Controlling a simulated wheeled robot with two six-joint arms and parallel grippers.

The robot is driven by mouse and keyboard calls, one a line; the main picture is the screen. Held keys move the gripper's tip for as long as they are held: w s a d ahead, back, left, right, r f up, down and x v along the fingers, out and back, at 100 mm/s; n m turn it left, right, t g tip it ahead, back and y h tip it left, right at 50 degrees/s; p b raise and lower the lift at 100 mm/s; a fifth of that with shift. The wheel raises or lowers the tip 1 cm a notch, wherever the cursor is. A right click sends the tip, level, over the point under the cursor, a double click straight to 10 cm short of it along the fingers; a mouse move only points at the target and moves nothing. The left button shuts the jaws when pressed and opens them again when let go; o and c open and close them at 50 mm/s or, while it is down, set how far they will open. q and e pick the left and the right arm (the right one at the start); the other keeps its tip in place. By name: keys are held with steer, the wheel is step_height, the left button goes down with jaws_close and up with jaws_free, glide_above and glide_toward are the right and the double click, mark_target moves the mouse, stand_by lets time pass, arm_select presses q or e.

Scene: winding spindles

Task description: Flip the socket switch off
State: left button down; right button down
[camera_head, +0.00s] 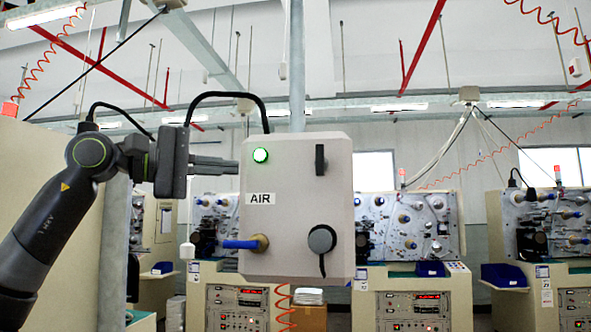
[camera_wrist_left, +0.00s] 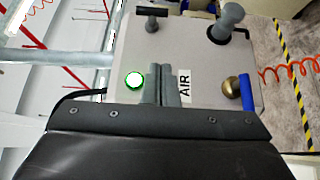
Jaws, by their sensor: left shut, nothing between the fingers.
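A pale box (camera_head: 297,210) marked AIR carries the switch gear. A dark upright switch lever (camera_head: 320,160) is at its upper right, and a green lamp (camera_head: 260,155) is lit at its upper left. A grey round socket cap (camera_head: 322,239) is at lower right. My left gripper (camera_head: 236,165) is shut and empty, its fingers at the box's left edge. In the left wrist view, the shut fingers (camera_wrist_left: 165,68) overlap the face between the lamp (camera_wrist_left: 134,80) and the AIR label; the lever (camera_wrist_left: 151,23) is apart from them. Contact with the box cannot be told. My right gripper is out of view.
A brass valve with a blue handle (camera_head: 240,244) is at the box's lower left. A black cable (camera_head: 228,95) loops above the box. A grey post (camera_head: 297,65) rises behind it. Winding machines (camera_head: 407,240) stand behind. Open air lies right of the box.

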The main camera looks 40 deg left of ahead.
arm_select(q)
steer(key=p, duration=0.6)
glide_toward(320, 160)
steer(key=w+a, duration=0.2)
steer(key=w, duration=0.1)
steer(key=w+a+f, duration=0.1)
steer(key=w, duration=0.1)
steer(key=d+p, duration=0.1)
steer(key=w+d+p, duration=0.1)
steer(key=shift+w+d+f, duration=0.15)
steer(key=shift+d+f, duration=0.05)
steer(key=shift+d, duration=0.15)
steer(key=shift+d+f+p, duration=0.1)
steer(key=shift+d+p, duration=0.25)
steer(key=shift+d, duration=0.25)
steer(key=shift+w, duration=0.1)
steer(key=shift+w+f, duration=0.1)
steer(key=shift+w, duration=0.05)
